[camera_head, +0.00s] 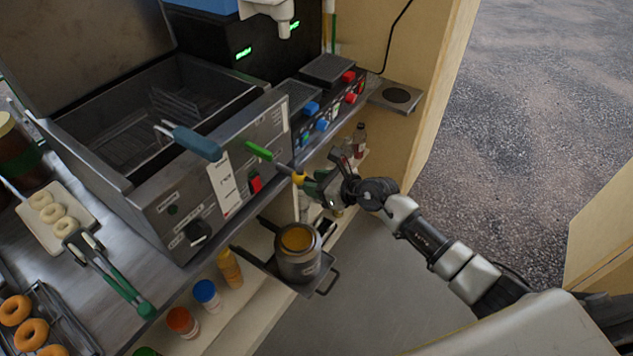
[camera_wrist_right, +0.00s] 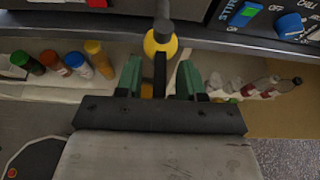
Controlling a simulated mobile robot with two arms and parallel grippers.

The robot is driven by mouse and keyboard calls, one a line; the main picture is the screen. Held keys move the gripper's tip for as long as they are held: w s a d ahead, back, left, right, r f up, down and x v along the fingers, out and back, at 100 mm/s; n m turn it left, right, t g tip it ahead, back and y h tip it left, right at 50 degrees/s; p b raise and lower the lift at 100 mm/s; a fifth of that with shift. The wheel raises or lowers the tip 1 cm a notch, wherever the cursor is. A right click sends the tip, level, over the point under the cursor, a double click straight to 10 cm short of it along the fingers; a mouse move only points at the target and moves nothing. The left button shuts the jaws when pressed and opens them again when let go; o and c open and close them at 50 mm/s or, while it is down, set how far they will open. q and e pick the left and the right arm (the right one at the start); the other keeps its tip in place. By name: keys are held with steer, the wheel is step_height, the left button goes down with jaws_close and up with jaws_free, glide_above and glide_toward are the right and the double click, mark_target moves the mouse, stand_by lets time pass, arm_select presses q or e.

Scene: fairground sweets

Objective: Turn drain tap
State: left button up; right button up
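The drain tap (camera_head: 299,178) shows as a small yellow part in front of the fryer, partly hidden by my right gripper. In the right wrist view its yellow round body (camera_wrist_right: 160,46) sits on a dark stem, with a dark bar below it. My right gripper (camera_head: 312,186) is at the tap. In the wrist view its two green fingers (camera_wrist_right: 160,82) stand apart on either side of the dark bar, with gaps on both sides. A metal pot (camera_head: 299,265) with yellow contents stands below the tap. My left gripper is out of view.
The fryer (camera_head: 160,205) stands left of the tap, with a blue handle (camera_head: 197,143) and a green handle (camera_head: 259,151) sticking out. Several bottles, including a blue-capped one (camera_head: 206,293), stand on the lower shelf. A control panel (camera_head: 328,118) is behind. Floor at right is clear.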

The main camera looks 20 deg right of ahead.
jaws_close()
stand_by(0.5)
steer(key=m+y+b, duration=0.1)
steer(key=m+g+y, duration=0.1)
steer(key=m, duration=0.1)
steer(key=shift+w+d+f+b, duration=0.15)
steer(key=shift+b, duration=0.2)
steer(key=shift+w+d+f+m+g+y+b, duration=0.15)
steer(key=shift+m+y+b, duration=0.75)
steer(key=shift+m, duration=0.85)
steer(key=shift+s+f+m+g+y+b, duration=0.1)
steer(key=shift+m+y+b, duration=0.75)
steer(key=shift+m, duration=0.85)
steer(key=shift+w+d+f+m+g+y+b, duration=0.15)
steer(key=shift+m+y+b, duration=0.7)
steer(key=shift+m, duration=0.9)
steer(key=shift+a, duration=0.1)
